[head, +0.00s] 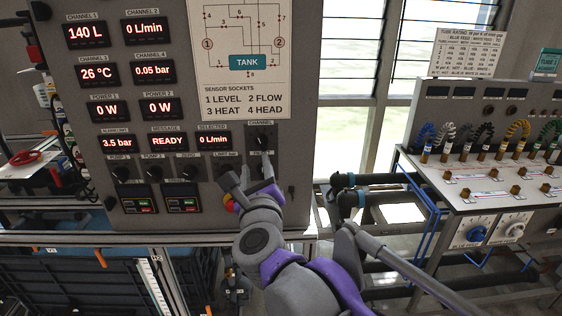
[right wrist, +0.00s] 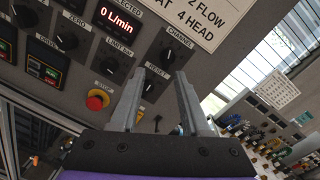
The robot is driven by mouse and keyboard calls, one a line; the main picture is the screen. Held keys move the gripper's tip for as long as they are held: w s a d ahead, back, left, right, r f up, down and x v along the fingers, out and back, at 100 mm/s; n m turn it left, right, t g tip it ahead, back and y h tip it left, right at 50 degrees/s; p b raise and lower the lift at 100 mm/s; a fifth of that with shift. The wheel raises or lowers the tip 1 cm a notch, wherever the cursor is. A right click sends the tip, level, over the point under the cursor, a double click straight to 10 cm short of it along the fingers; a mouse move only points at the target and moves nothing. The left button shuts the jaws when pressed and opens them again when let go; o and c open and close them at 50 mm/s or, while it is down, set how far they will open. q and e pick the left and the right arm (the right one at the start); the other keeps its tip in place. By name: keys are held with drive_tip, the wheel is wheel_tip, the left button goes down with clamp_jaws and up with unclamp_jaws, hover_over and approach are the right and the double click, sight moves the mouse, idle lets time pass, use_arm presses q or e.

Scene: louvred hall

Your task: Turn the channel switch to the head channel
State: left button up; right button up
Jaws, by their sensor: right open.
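The channel switch (head: 262,141) is a black rotary knob under the CHANNEL label, at the lower right of the grey panel. It also shows in the right wrist view (right wrist: 168,58), just beyond my fingertips. My right gripper (head: 251,174) is open and empty in front of the panel, just below the switch in the head view. In the right wrist view, its two grey fingers (right wrist: 161,72) point toward the switch, apart from each other. I cannot tell the exact gap to the knob. The SELECTED display (head: 213,139) reads 0 L/min. My left gripper is not in view.
A red emergency stop button (right wrist: 97,99) and several other black knobs sit close to the switch. The sensor sockets sign (head: 243,100) above lists 4 as HEAD. A bench with coloured cables (head: 480,180) stands to the right, with dark pipes between it and the panel.

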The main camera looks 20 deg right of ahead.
sight(261, 145)
drive_tip(key=w+d, duration=0.1)
drive_tip(key=w, duration=0.2)
drive_tip(key=w+d+m+b, duration=0.1)
drive_tip(key=w, duration=0.2)
drive_tip(key=w+d+m+h+b, duration=0.1)
drive_tip(key=w, duration=0.2)
drive_tip(key=shift+w+d, duration=0.1)
drive_tip(key=shift+d, duration=0.2)
drive_tip(key=shift+w+d+r+p, duration=0.1)
drive_tip(key=shift+p, duration=0.25)
drive_tip(key=shift+w, duration=0.2)
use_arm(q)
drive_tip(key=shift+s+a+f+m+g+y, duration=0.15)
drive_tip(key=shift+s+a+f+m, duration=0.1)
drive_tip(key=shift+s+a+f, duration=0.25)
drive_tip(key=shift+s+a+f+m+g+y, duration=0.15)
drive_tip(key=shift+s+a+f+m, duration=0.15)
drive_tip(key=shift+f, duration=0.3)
use_arm(e)
clamp_jaws()
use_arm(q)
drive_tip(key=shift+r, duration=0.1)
